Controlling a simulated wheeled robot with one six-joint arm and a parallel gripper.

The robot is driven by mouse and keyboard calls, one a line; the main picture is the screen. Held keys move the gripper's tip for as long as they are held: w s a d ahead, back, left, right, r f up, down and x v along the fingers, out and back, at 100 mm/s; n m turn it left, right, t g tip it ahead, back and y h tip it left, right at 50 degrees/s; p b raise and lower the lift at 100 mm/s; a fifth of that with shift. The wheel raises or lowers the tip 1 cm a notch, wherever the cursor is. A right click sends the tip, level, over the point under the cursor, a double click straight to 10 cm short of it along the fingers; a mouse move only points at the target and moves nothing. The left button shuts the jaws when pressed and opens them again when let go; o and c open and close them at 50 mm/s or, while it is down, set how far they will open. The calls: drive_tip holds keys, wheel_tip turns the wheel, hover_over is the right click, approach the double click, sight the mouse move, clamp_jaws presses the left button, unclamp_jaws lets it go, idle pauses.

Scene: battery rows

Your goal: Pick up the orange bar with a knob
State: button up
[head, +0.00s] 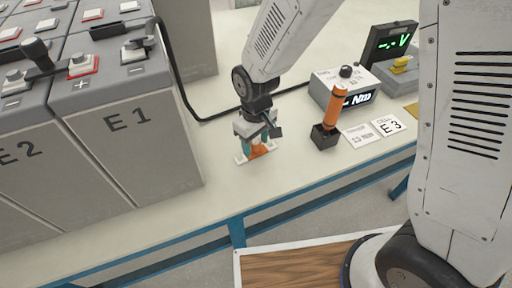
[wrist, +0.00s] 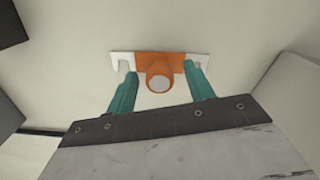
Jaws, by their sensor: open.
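The orange bar with a knob (wrist: 160,62) lies on the pale bench top. In the wrist view it is a flat bar with white notched ends, an orange middle and a round orange knob (wrist: 159,76) with a pale top. My gripper (wrist: 158,72) is open, with one teal finger on each side of the knob, and their tips reach the bar. I cannot tell whether the fingers touch it. In the head view my gripper (head: 252,145) is low over the bench, and the bar (head: 258,152) shows partly beneath it.
Large grey battery cells (head: 125,130) stand at the left. A black cable (head: 190,105) runs behind my gripper. To the right are an orange-handled tool (head: 333,108) in a black block, a torque display box (head: 345,88) and label cards (head: 388,126). The bench's blue front edge (head: 260,208) is near.

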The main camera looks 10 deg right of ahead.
drive_tip(key=shift+f, duration=0.3)
drive_tip(key=c, duration=1.1)
drive_tip(key=shift+r, duration=0.1)
